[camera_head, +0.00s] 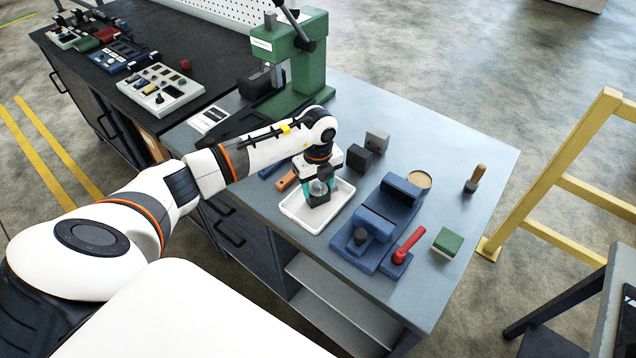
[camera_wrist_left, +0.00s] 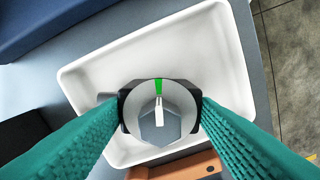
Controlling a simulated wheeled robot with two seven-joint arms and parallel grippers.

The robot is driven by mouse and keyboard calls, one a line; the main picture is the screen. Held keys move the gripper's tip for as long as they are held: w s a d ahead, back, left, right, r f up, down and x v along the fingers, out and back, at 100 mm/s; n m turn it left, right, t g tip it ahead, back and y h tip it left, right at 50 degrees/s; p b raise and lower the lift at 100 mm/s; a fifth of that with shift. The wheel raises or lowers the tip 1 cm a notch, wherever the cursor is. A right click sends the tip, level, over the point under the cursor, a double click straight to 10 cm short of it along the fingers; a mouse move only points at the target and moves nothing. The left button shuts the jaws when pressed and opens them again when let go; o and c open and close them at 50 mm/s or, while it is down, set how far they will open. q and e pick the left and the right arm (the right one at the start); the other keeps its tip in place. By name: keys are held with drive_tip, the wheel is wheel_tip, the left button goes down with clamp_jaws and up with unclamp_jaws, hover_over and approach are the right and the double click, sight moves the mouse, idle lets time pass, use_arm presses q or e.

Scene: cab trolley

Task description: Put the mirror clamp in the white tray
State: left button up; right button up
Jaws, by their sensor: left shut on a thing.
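The white tray (camera_head: 292,211) lies near the front edge of the grey table in the head view. It also shows in the left wrist view (camera_wrist_left: 205,45). My left gripper (camera_head: 319,190) is over the tray, pointing down. In the left wrist view its teal fingers (camera_wrist_left: 160,118) are shut on the mirror clamp (camera_wrist_left: 160,128), a dark and grey piece with a hexagonal face and a green mark. The clamp is seen above the tray floor; I cannot tell whether it touches it. My right gripper is in neither view.
A blue vise (camera_head: 378,223) stands right of the tray, with a red-handled piece (camera_head: 409,245) beside it. A green press (camera_head: 300,70) and dark blocks (camera_head: 377,141) stand behind. An orange piece (camera_head: 286,181) lies left of the tray.

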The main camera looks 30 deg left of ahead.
use_arm(q)
drive_tip(key=o, duration=0.9)
drive_tip(key=shift+f, duration=0.1)
drive_tip(key=o, duration=0.3)
drive_tip(key=shift+o, duration=0.4)
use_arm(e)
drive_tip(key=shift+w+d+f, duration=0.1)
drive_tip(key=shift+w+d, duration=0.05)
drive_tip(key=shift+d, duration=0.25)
use_arm(q)
drive_tip(key=shift+r, duration=0.4)
wheel_tip(320, 180, up, 12)
drive_tip(key=b, duration=0.3)
drive_tip(key=shift+f+b, duration=0.2)
drive_tip(key=shift+b, duration=0.1)
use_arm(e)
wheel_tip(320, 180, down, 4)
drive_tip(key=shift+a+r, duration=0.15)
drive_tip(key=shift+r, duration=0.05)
